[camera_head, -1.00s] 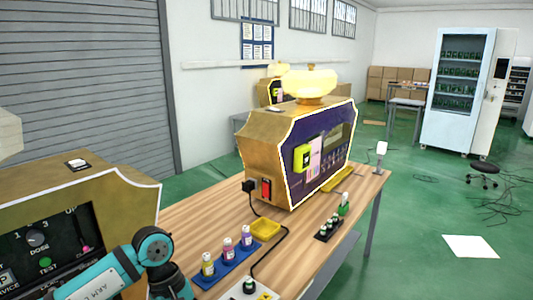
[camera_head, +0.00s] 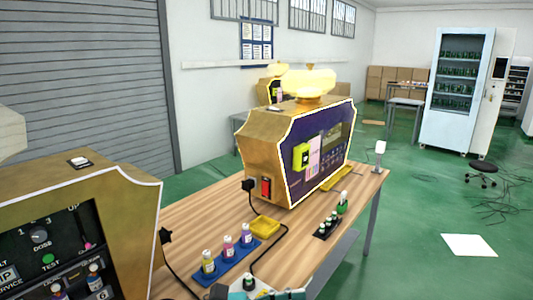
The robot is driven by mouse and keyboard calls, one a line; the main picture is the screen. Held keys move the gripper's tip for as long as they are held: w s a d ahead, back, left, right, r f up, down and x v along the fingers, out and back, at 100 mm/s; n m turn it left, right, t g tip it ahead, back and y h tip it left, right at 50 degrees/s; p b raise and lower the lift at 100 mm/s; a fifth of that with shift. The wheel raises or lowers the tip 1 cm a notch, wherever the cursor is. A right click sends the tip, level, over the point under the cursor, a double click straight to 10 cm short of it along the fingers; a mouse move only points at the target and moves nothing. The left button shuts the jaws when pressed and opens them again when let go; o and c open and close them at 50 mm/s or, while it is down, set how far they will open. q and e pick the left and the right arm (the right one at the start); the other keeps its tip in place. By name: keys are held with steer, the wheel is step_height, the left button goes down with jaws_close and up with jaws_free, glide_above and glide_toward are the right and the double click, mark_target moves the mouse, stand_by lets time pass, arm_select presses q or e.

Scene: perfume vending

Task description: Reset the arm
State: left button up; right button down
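My arm shows only as a small teal and dark piece at the bottom edge of the head view, below the table's near end. No gripper fingers show in the view, so both grippers are out of sight. The wooden table (camera_head: 190,222) carries a gold and purple perfume machine (camera_head: 262,150). A blue rack (camera_head: 232,262) on the table holds three small bottles, yellow, pink and purple. A yellow tray (camera_head: 264,226) sits beside the machine, and a dark rack (camera_head: 327,229) with several small bottles stands to the right.
A second gold machine (camera_head: 110,180) with a dark DOSE panel fills the lower left. Black cables run over the table. A white vending cabinet (camera_head: 459,90) and a stool (camera_head: 482,168) stand far right.

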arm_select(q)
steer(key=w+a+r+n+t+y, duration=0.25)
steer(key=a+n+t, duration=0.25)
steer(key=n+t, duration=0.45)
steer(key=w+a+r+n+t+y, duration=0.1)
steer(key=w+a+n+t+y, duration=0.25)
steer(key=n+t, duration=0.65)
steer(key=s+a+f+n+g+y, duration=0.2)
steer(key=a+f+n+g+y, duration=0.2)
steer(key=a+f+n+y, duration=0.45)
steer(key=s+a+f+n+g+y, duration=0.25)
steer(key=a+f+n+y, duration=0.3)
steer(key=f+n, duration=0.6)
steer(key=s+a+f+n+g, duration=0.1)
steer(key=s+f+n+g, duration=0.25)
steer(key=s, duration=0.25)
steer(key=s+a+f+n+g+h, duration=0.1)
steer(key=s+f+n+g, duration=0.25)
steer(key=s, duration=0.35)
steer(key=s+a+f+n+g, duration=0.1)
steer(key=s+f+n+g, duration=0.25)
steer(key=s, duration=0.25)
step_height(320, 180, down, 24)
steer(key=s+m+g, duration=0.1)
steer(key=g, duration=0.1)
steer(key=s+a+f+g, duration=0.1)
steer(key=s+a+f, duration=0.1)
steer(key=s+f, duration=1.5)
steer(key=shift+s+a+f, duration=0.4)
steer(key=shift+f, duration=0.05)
